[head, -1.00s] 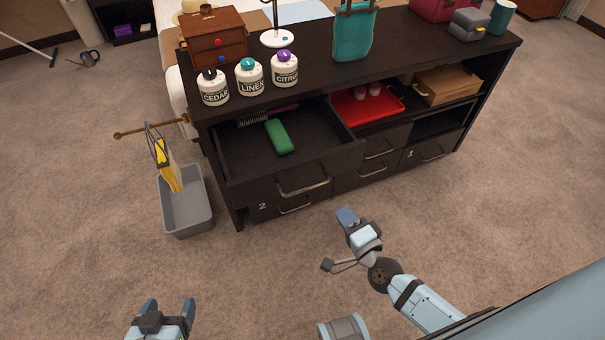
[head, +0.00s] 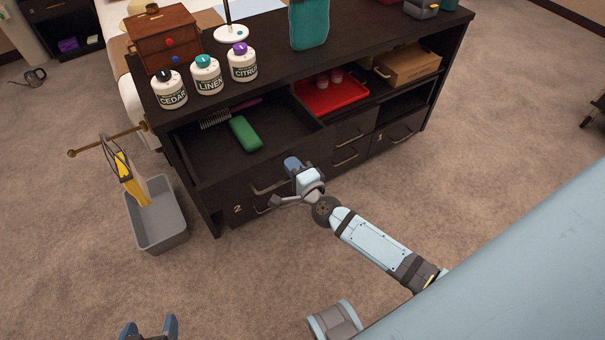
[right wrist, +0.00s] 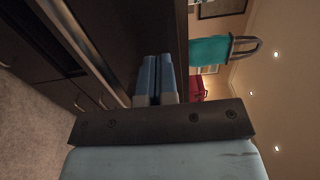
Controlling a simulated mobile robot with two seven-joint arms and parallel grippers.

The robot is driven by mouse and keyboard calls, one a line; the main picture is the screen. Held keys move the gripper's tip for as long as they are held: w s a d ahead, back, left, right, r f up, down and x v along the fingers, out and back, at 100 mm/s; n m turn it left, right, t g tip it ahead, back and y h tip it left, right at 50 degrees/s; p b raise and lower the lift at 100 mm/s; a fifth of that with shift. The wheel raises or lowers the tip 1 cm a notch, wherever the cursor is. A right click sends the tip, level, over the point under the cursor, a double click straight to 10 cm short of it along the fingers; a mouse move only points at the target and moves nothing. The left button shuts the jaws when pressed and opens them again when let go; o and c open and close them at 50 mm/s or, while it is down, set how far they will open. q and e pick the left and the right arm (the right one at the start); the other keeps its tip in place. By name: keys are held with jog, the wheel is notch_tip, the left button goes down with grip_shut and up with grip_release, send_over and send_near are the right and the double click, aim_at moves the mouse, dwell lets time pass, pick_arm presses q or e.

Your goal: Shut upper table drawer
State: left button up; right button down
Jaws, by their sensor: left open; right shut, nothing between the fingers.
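The upper table drawer (head: 215,176) on the left of the dark table is pulled out, its inside showing from above. A green case (head: 245,134) and a dark hairbrush (head: 215,119) lie in it. Its curved handle (head: 266,188) is on the front. My right gripper (head: 291,163) is shut and empty, at the drawer front just right of the handle; I cannot tell whether it touches. In the right wrist view its blue fingertips (right wrist: 157,72) are together, beside dark furniture panels. My left gripper (head: 149,326) is open and empty at the bottom edge, over the carpet.
Three bottles (head: 208,77) and a small wooden chest (head: 165,40) stand on the tabletop above the drawer. A grey bin (head: 162,232) stands left of the table. A red tray (head: 330,96) sits in the open shelf. Carpet in front is clear.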

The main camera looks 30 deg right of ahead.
pick_arm(q)
jog(key=shift+r, duration=0.1)
pick_arm(e)
jog(key=shift+w, duration=0.7)
